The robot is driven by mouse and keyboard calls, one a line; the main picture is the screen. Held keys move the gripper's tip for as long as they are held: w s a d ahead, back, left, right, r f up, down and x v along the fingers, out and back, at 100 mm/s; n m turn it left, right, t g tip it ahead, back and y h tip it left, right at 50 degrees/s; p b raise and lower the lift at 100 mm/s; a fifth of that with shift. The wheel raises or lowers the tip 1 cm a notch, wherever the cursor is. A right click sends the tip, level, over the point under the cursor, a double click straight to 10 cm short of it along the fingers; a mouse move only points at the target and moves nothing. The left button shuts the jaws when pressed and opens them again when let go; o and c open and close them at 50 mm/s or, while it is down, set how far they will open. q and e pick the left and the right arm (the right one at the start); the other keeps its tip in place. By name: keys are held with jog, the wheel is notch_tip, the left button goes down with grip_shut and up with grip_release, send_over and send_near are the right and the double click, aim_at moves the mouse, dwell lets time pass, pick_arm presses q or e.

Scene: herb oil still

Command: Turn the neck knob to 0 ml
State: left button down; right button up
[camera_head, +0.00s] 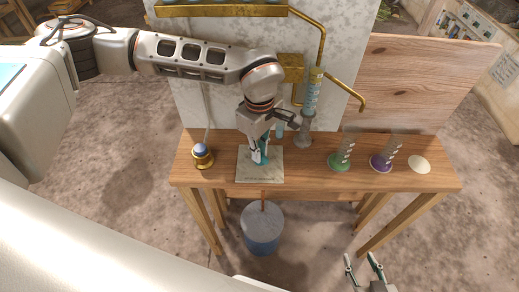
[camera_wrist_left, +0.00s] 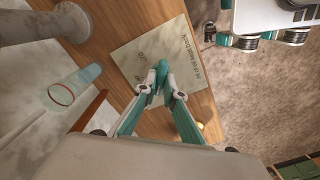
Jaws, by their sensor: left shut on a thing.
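My left gripper (camera_head: 259,157) reaches down over a pale marked plate (camera_head: 260,175) on the wooden table. Its fingertips (camera_wrist_left: 159,76) are closed together above the plate, which carries small printed marks and a line of lettering (camera_wrist_left: 195,55). A clear glass tube with a red ring (camera_wrist_left: 62,94) is beside the plate in the left wrist view. My right gripper (camera_head: 363,262) is low in the head view, away from the table, with its fingers apart and empty.
A brass cup with a blue ball (camera_head: 202,152) is left of the plate. A glass column (camera_head: 312,98) with brass pipes rises behind. Green-based (camera_head: 340,165) and purple-based (camera_head: 381,163) glass pieces and a cream disc (camera_head: 419,163) are at right. A bucket (camera_head: 262,230) is below.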

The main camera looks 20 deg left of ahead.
pick_arm(q)
jog(key=shift+n, duration=1.7)
jog(key=c, duration=2.1)
grip_release()
jog(key=shift+c, duration=0.2)
notch_tip(320, 180, up, 12)
jog(key=shift+s, duration=0.15)
